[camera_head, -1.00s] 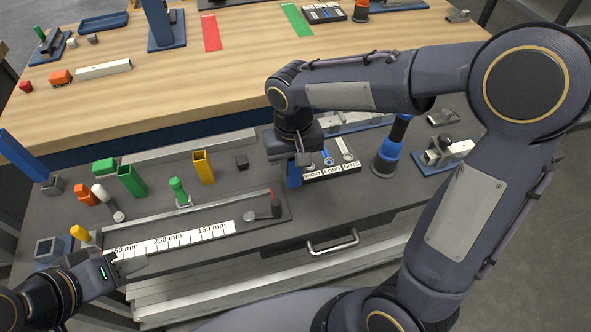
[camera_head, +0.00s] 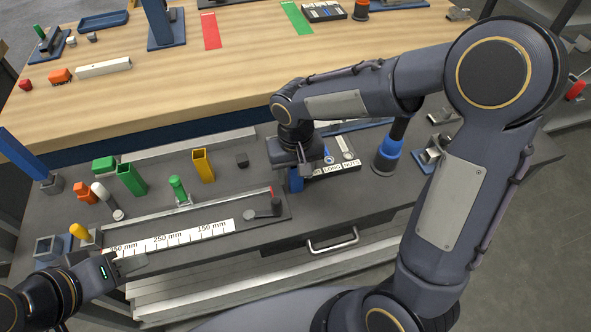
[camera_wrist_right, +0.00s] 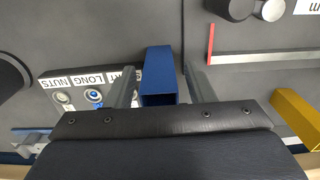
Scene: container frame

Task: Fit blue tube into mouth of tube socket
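The blue tube (camera_wrist_right: 160,70) is a short square tube with its open end facing the camera in the right wrist view. In the head view it shows as a blue patch (camera_head: 296,183) below my right gripper. My right gripper (camera_wrist_right: 160,82) is open, its two fingers on either side of the tube with narrow gaps. A square open-mouthed grey and blue holder (camera_head: 44,258), which looks like the tube socket, stands at the bench's left end. My left gripper (camera_head: 122,266) is near the ruler's left end, apart from the tube; its fingertips are unclear.
A labelled tray (camera_head: 337,169) of small parts sits right beside the blue tube. A green tube (camera_head: 131,180), a yellow tube (camera_head: 203,166) and a ruler rail (camera_head: 180,239) lie to the left. A blue and black post (camera_head: 388,150) stands to the right.

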